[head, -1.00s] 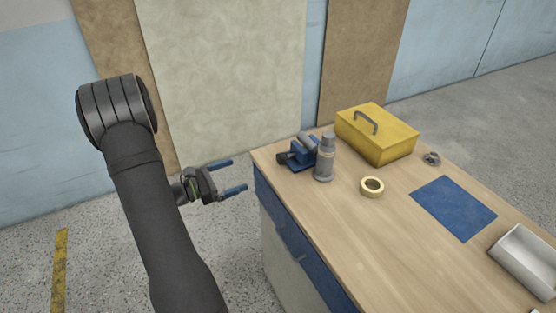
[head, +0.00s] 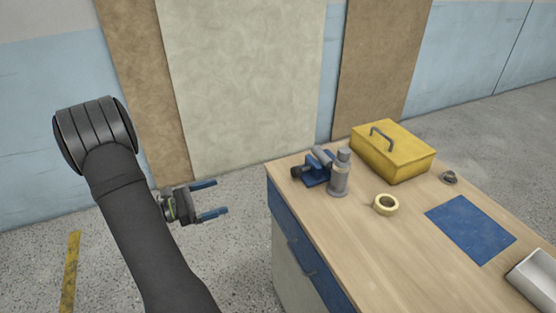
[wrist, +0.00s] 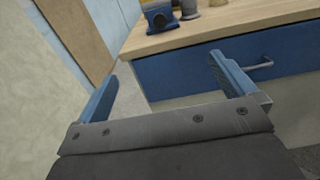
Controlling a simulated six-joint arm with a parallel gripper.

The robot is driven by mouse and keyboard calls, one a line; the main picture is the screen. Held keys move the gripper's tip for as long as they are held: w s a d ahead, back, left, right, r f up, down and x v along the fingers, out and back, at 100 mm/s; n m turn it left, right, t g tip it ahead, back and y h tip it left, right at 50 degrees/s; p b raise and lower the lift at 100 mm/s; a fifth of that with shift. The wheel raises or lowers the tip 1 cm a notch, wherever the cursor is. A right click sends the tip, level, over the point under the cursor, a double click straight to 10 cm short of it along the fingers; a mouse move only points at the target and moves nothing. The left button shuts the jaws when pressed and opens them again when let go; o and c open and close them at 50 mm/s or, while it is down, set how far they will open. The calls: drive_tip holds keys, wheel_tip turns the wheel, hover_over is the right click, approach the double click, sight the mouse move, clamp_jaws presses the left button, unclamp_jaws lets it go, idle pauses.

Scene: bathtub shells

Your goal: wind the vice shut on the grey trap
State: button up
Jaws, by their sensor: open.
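The blue vice (head: 316,177) stands on the bench near its far left corner, with a dark round part on its left side. A grey bottle-shaped piece, seemingly the trap (head: 338,177), stands upright close to it. A slanted grey cylinder (head: 321,157) shows at the vice's top; I cannot tell whether it belongs to the trap or what lies between the jaws. My gripper (head: 210,199) is open and empty, left of the bench and clear of it. In the wrist view the vice (wrist: 160,18) is at the top, beyond my gripper's spread fingers (wrist: 163,70).
The wooden bench (head: 330,235) has blue drawers with handles (head: 307,265). On it are a yellow toolbox (head: 393,152), a tape roll (head: 386,204), a small grey part (head: 449,178), a blue mat (head: 470,229) and a pale tray (head: 535,280). Floor between gripper and bench is free.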

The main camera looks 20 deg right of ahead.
drive_tip(key=shift+a, duration=0.1)
drive_tip(key=c, duration=1)
drive_tip(key=shift+d+r+g, duration=0.1)
drive_tip(key=shift+d+g, duration=0.2)
drive_tip(key=c, duration=0.3)
wheel_tip(320, 180, up, 18)
drive_tip(key=r+m+y, duration=0.1)
drive_tip(key=m+y, duration=1.7)
hover_over(296, 167)
wheel_tip(296, 167, down, 18)
drive_tip(key=shift+s+r, duration=0.1)
drive_tip(key=shift+r, duration=0.1)
